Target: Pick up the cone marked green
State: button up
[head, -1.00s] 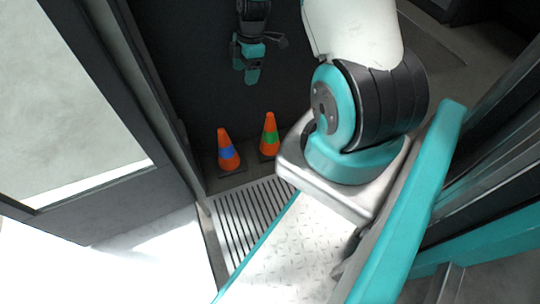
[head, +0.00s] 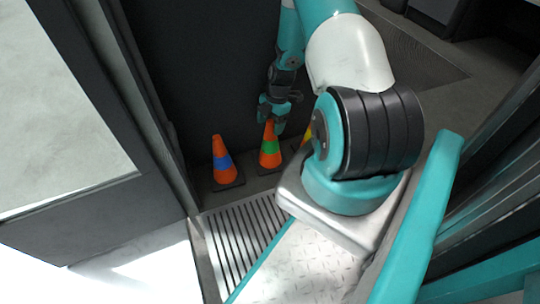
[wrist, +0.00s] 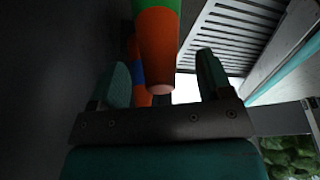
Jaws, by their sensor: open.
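The orange cone with a green band (head: 269,147) stands upright on the floor by the dark wall, in the middle of three cones in the head view. My gripper (head: 272,112) is at the top of this cone, with its fingers open. In the wrist view the cone's orange tip (wrist: 157,62) reaches between the two teal fingers of my gripper (wrist: 160,85), with its green band at the top edge. I cannot tell whether either finger touches the cone.
A cone with a blue band (head: 223,161) stands just left of it. A cone with a yellow band (head: 305,135) stands to the right, partly hidden by my arm. A slatted floor grate (head: 245,232) lies in front. The dark wall is close behind.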

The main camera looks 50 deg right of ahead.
jog(key=shift+x, duration=1.05)
jog(key=shift+r, duration=0.1)
grip_shut()
jog(key=shift+r, duration=0.2)
